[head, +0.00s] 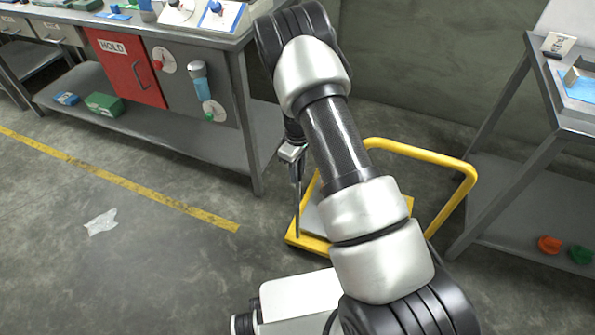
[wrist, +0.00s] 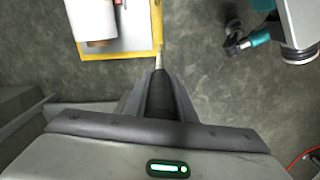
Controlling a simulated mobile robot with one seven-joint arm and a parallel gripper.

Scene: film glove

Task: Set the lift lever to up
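I cannot make out for sure which part is the lift lever. On the grey bench at the top left of the head view, a white plate with a blue-tipped handle (head: 215,7) stands near the right end. Its marks are too small to read, and the frame's top edge cuts it. My gripper (head: 298,195) hangs low, pointing down beside the yellow trolley, apart from the bench and partly behind my arm. In the wrist view its fingers (wrist: 158,62) show as one narrow dark shape with a pale tip, with nothing seen held.
The yellow trolley (head: 440,152) stands between the bench and a right-hand table (head: 575,118). A white roll (wrist: 94,22) lies over its platform. The bench front has a red HOLD door (head: 125,70). A crumpled sheet (head: 101,222) lies on the open floor at left.

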